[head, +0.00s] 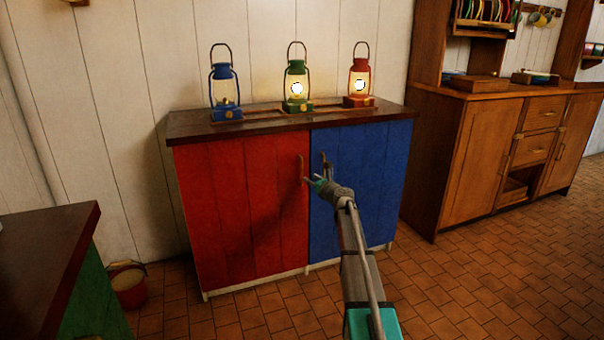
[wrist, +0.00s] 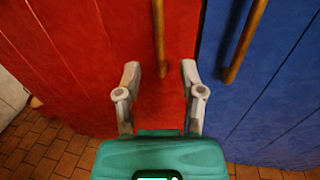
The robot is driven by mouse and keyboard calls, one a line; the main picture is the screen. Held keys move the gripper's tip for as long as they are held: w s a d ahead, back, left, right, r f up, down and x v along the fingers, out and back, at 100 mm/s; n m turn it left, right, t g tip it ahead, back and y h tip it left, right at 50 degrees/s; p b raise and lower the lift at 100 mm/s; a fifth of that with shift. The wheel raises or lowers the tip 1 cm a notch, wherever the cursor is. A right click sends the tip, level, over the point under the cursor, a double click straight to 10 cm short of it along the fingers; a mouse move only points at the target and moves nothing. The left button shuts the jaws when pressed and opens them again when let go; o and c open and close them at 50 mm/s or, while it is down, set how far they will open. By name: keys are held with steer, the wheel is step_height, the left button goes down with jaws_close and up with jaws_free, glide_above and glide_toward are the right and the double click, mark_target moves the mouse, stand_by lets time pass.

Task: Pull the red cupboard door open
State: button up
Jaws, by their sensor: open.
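The red cupboard door (head: 240,205) is the left door of a low cupboard and stands shut. Its upright brass handle (head: 301,169) is near its right edge. In the wrist view the red door (wrist: 100,45) fills the left and middle, and its handle (wrist: 160,35) comes down between the fingers' directions. My gripper (head: 310,180) is in front of the doors, close to the red handle's lower end. In the wrist view my gripper (wrist: 160,75) is open, one finger on each side of the handle's lower end. I cannot tell whether a finger touches it.
The blue door (head: 365,190), shut, is on the right with its own handle (wrist: 245,40). Three lanterns (head: 297,85) stand on the cupboard top. A dark-topped counter (head: 45,260) is at left front, a red bucket (head: 129,287) beside it. Tiled floor before the cupboard is clear.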

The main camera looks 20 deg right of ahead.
mark_target(302, 184)
steer(key=w, duration=0.2)
steer(key=w+a, duration=0.1)
steer(key=w, duration=0.4)
steer(key=shift+w+a, duration=0.15)
steer(key=shift+a, duration=0.1)
jaws_close()
